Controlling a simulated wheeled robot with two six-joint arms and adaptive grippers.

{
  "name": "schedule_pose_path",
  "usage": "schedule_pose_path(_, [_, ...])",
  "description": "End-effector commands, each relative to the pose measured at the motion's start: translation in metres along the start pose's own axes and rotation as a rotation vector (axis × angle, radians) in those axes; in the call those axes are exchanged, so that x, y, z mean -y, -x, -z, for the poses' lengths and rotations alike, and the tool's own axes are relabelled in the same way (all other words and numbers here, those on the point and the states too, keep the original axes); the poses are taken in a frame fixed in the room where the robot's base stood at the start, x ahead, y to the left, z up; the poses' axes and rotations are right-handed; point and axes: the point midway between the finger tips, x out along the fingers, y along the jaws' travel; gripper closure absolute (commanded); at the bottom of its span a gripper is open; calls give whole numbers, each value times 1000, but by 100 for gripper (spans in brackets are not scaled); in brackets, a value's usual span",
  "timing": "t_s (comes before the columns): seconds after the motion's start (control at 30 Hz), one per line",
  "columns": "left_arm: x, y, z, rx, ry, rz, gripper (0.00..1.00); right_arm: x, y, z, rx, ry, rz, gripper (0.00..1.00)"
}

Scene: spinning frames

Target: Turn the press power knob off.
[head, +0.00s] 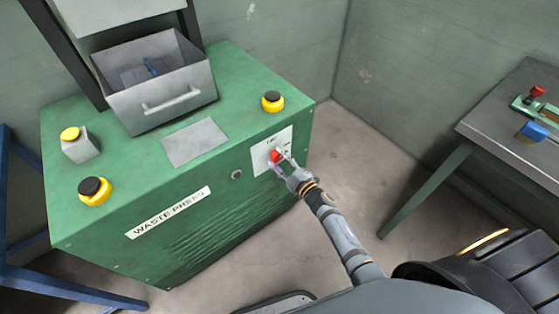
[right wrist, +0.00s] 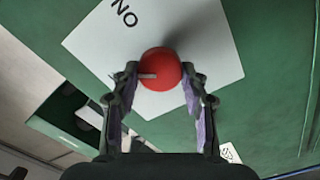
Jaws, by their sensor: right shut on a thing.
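The press power knob (head: 276,156) is round and red, on a white plate (head: 262,153) at the right end of the green waste press front. My right gripper (head: 281,163) is at the knob. In the right wrist view the knob (right wrist: 161,66) sits between the two fingers of my right gripper (right wrist: 160,84), which is shut on it. A pale pointer line on the knob points left in that view. The other label is not readable. My left gripper is out of view.
The waste press (head: 225,80) carries an open grey drawer (head: 165,105) and yellow-black buttons (head: 272,101) on top. A small keyhole (head: 236,174) is left of the plate. A metal table (head: 505,110) stands at right, with clear floor between.

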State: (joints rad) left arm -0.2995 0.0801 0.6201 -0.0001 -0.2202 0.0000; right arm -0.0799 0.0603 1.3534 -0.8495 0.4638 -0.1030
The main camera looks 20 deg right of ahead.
Motion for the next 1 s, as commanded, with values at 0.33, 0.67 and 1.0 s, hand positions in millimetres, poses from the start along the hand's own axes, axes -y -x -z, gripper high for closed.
schedule_pose_path(0.33, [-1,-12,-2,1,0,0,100,3,0,-1,0,313,0,87])
schedule_pose_path(0.67, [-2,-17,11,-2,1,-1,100,4,0,-2,1,525,1,87])
schedule_pose_path(1.0, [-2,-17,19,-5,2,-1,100,4,1,-2,0,618,2,87])
